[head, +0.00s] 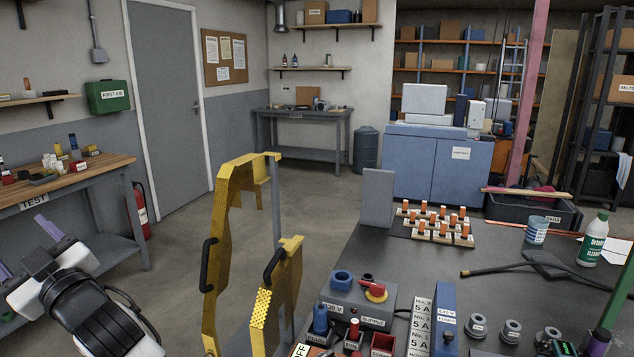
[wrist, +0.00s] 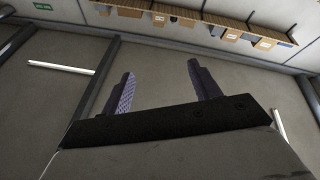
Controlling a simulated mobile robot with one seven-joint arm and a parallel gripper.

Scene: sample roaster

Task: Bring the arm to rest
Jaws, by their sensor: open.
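My gripper (head: 20,243) shows at the lower left of the head view, near the front of the wooden test bench. Its two purple fingers stand well apart. In the wrist view my gripper (wrist: 160,68) also shows both fingers spread, with nothing between them. It is open and empty, and it touches nothing that I can see. Part of my dark and white arm is visible behind it in the head view; the rest is out of the frame.
A wooden bench (head: 90,172) marked TEST stands at left. Yellow perforated guards (head: 228,225) with black handles stand between my arm and the dark worktable (head: 420,262). The table carries a supply box (head: 355,299), orange-topped pieces and a cleaner bottle (head: 592,240). Open floor lies mid-room.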

